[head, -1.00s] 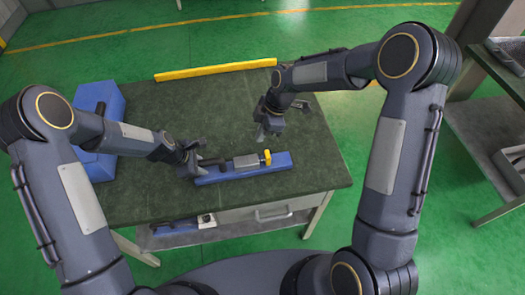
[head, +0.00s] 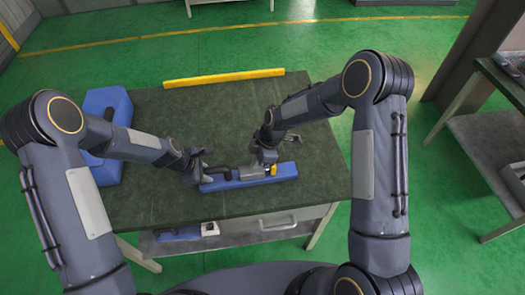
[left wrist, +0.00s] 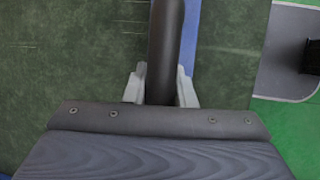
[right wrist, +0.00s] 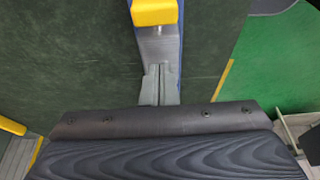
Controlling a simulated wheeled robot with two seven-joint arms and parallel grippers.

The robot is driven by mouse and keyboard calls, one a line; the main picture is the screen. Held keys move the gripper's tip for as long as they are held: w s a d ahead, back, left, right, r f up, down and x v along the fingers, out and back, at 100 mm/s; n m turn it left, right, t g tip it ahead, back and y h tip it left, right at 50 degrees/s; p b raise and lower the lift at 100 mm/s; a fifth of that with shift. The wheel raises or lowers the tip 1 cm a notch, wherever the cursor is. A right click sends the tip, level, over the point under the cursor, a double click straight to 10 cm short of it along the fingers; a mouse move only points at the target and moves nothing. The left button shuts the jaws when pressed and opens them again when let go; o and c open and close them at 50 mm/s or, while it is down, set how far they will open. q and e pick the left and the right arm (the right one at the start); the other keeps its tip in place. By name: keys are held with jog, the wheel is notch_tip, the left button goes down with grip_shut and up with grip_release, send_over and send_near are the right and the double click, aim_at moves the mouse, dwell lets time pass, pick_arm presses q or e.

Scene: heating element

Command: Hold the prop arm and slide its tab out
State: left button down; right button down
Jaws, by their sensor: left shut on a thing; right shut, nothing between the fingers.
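A long blue base (head: 285,175) lies near the front of the dark green table. On it is a grey block (head: 252,172) with a yellow tab (head: 274,170) at its right end. A dark bar (left wrist: 166,40), apparently the prop arm, extends left from the block. My left gripper (head: 204,166) is shut on this bar, with a finger (left wrist: 135,85) on either side. My right gripper (head: 266,160) is shut and empty, just above the grey block. In the right wrist view, its fingertips (right wrist: 161,70) sit near the block, short of the yellow tab (right wrist: 154,12). I cannot tell whether they touch it.
A larger blue box (head: 108,105) stands at the table's left. A yellow strip (head: 224,78) runs along the back edge. A lower shelf (head: 240,231) holds a blue item, and another table stands at far right.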

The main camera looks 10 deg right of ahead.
aim_at(263, 168)
jog(key=d, duration=0.3)
jog(key=shift+f, duration=0.4)
jog(key=shift+d, duration=0.4)
pick_arm(q)
jog(key=shift+a, duration=0.1)
pick_arm(e)
jog(key=d, duration=0.6)
jog(key=shift+w+d, duration=0.1)
jog(key=shift+d, duration=0.1)
jog(key=shift+a, duration=0.1)
jog(key=shift+a, duration=0.35)
jog(key=a, duration=0.3)
jog(key=shift+a, duration=0.2)
jog(key=v, duration=1)
